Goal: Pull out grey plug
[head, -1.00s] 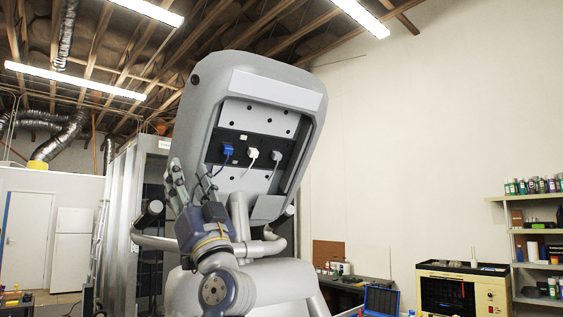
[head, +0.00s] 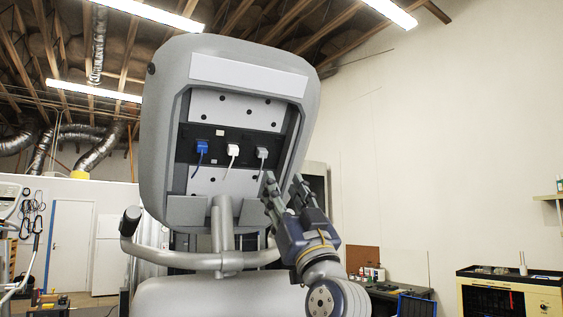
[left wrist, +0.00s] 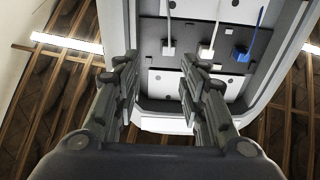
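The grey plug (head: 262,153) sits in the dark socket strip (head: 217,134) in the back of the tilted grey machine head. It is the rightmost of three plugs, and its cord hangs down. My left gripper (head: 284,181) is open and empty, pointing up just below and to the right of the grey plug in the head view. In the left wrist view, which looks turned over, the grey plug (left wrist: 168,49) shows beyond and between the fingertips (left wrist: 159,62). The fingers are apart from the plug. My right gripper is out of view.
A white plug (head: 233,149) sits beside the grey one, and a blue plug (head: 202,146) is farther left. The raised grey rim (head: 299,140) of the machine head closes in on the right. Grey handlebars (head: 190,260) stand below.

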